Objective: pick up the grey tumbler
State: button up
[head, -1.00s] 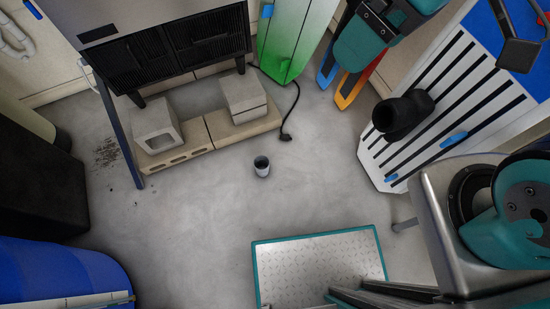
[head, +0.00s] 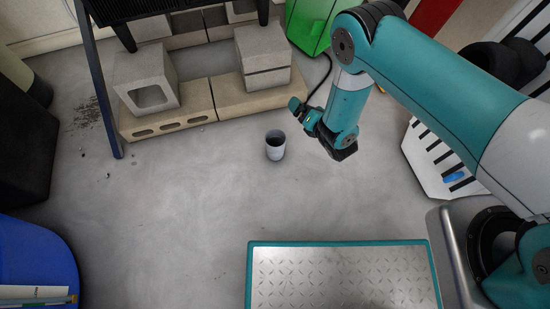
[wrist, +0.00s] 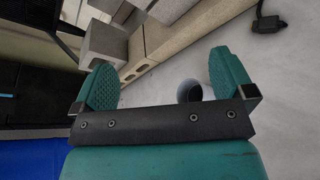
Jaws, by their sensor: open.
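The grey tumbler (head: 275,146) stands upright on the concrete floor in the head view, its dark open mouth facing up. In the wrist view the tumbler (wrist: 189,91) shows between my two fingers, close to the right one, partly hidden by the gripper body. My gripper (head: 298,110) is to the right of and above the tumbler in the head view. In the wrist view my gripper (wrist: 163,78) has its two teal fingers spread wide with nothing held between them.
Concrete blocks (head: 146,82) stand on a low block ledge (head: 165,122) behind the tumbler. A black cable (head: 322,82) lies on the floor, its plug (wrist: 268,24) seen in the wrist view. Floor left and front of the tumbler is clear.

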jog(key=s+d+f+n+y+b, duration=0.15)
jog(key=s+f+n+b, duration=0.4)
jog(key=f, duration=0.75)
jog(key=n+y+b, duration=0.2)
jog(key=n+y, duration=0.1)
jog(key=n, duration=0.2)
send_near(282, 146)
jog(key=b+x, duration=0.6)
jog(key=shift+w+a+f, duration=0.1)
jog(key=shift+w+f, duration=0.1)
jog(key=shift+w, duration=0.15)
jog(key=shift+w+a+r+b, duration=0.15)
jog(key=shift+w+a+b, duration=0.15)
jog(key=shift+w+b, duration=0.15)
jog(key=b+x, duration=0.1)
jog(key=b, duration=0.1)
jog(key=b+x, duration=0.2)
jog(key=shift+w+a+f, duration=0.1)
jog(key=shift+a+f, duration=0.15)
jog(key=shift+a, duration=0.1)
jog(key=shift+w+a+b, duration=0.4)
jog(key=shift+w+b, duration=0.1)
jog(key=shift+b, duration=0.3)
jog(key=shift+w+a+r, duration=0.1)
jog(key=shift+w+r, duration=0.05)
jog(key=shift+r, duration=0.15)
jog(key=shift+c, duration=0.5)
